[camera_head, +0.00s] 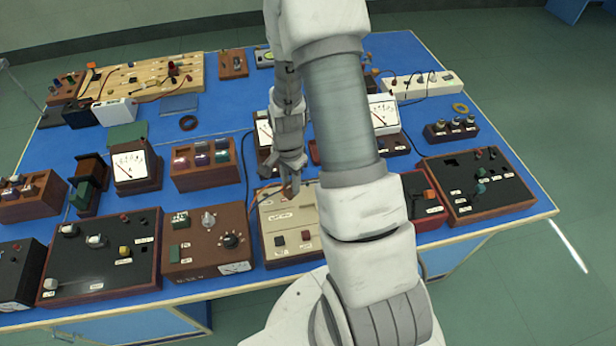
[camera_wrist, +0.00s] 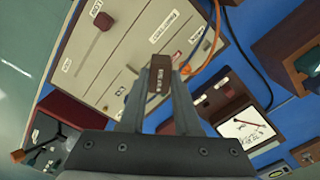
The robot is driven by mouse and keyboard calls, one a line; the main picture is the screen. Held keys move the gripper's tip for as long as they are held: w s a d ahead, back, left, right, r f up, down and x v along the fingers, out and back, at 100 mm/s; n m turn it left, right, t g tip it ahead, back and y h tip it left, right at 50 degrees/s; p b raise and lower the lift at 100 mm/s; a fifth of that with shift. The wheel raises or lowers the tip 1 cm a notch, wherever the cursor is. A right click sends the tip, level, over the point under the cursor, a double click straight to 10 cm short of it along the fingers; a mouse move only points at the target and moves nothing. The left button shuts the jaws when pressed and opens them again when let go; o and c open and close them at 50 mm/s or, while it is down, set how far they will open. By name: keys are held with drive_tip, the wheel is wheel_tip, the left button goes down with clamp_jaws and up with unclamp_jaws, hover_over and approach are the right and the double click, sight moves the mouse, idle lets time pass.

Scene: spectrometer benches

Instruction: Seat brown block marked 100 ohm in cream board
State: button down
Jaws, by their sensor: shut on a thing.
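My gripper (camera_head: 290,178) is over the back edge of the cream board (camera_head: 284,220) in the head view. In the wrist view my gripper (camera_wrist: 159,82) is shut on a small brown block (camera_wrist: 158,77) with pale lettering, too small to read surely. The block shows between the fingertips, in front of the cream board (camera_wrist: 150,25). I cannot tell whether it touches the board. The board has printed labels, small sockets and a dark red knob (camera_wrist: 103,21). Part of the board is hidden behind my arm in the head view.
A brown box with knobs (camera_head: 207,243) stands left of the board, and a red box (camera_head: 427,207) stands to its right. A meter (camera_wrist: 235,115) and an orange cable (camera_wrist: 208,50) are close to my gripper. Crowded instruments fill much of the blue bench (camera_head: 225,115).

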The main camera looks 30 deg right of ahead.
drive_tip(key=shift+s+d+f+m+b, duration=0.35)
drive_tip(key=shift+s+d+f+m, duration=0.2)
drive_tip(key=shift+f+m, duration=0.65)
drive_tip(key=shift+s+d+f+m+b, duration=0.35)
drive_tip(key=shift+s+d+f+m, duration=0.15)
drive_tip(key=shift+f+m, duration=0.75)
drive_tip(key=shift+s+d+f+m+b, duration=0.4)
drive_tip(key=shift+d+f+m, duration=0.2)
drive_tip(key=shift+f+m, duration=0.6)
drive_tip(key=c, duration=0.5)
unclamp_jaws()
drive_tip(key=shift+c, duration=0.2)
drive_tip(key=shift+r, duration=0.15)
wheel_tip(320, 180, up, 17)
drive_tip(key=shift+r, duration=0.15)
